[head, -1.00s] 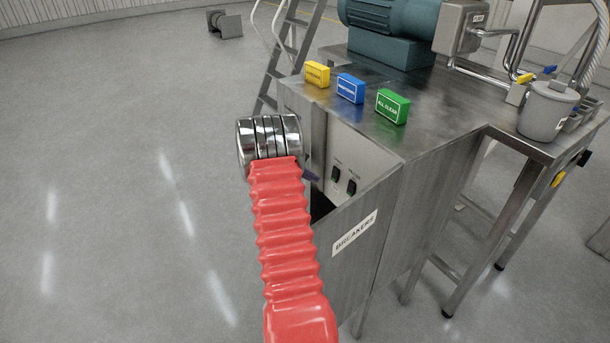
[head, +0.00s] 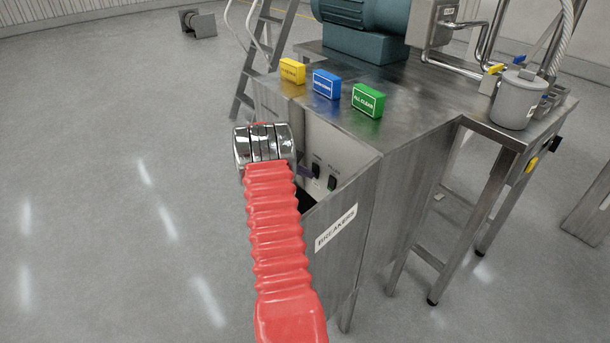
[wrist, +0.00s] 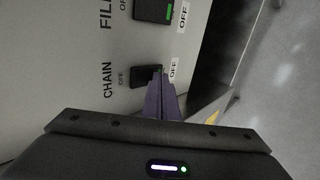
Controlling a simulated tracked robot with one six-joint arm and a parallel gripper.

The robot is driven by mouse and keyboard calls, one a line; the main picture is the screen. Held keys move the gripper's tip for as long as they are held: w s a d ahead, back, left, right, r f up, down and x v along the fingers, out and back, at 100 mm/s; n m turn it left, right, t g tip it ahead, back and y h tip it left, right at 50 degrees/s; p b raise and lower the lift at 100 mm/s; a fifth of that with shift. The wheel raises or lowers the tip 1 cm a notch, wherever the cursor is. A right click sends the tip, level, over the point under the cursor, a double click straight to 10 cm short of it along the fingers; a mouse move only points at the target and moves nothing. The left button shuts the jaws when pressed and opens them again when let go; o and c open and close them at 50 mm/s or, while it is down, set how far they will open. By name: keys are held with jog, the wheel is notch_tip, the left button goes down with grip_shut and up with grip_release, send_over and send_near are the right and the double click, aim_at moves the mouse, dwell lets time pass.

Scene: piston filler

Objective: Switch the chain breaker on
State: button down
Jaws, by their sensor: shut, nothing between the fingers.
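The chain breaker (wrist: 118,76) is a black rocker switch beside the word CHAIN in the wrist view. OFF is printed close by it. My gripper (wrist: 159,72) has purple fingers, shut and empty. Their tips are at the right end of the chain rocker; I cannot tell if they touch it. In the head view my gripper (head: 306,172) is just left of the two breaker switches, inside the open-topped breaker pocket. The left switch (head: 316,169) is the nearer one to it; its label is too small to read there.
Another breaker (wrist: 153,10), labelled FILL and cut off, has a green lit part and sits close beside the chain one. The BREAKERS panel (head: 336,230) stands in front of the switches. Yellow (head: 292,71), blue (head: 326,84) and green (head: 368,100) blocks sit on top of the cabinet.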

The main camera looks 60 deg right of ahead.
jog(key=shift+d, duration=0.1)
jog(key=shift+r, duration=0.8)
jog(key=a+f+v, duration=0.1)
jog(key=v, duration=1.2)
jog(key=shift+w+a+f, duration=0.3)
jog(key=shift+w+f, duration=0.05)
jog(key=shift+w, duration=0.05)
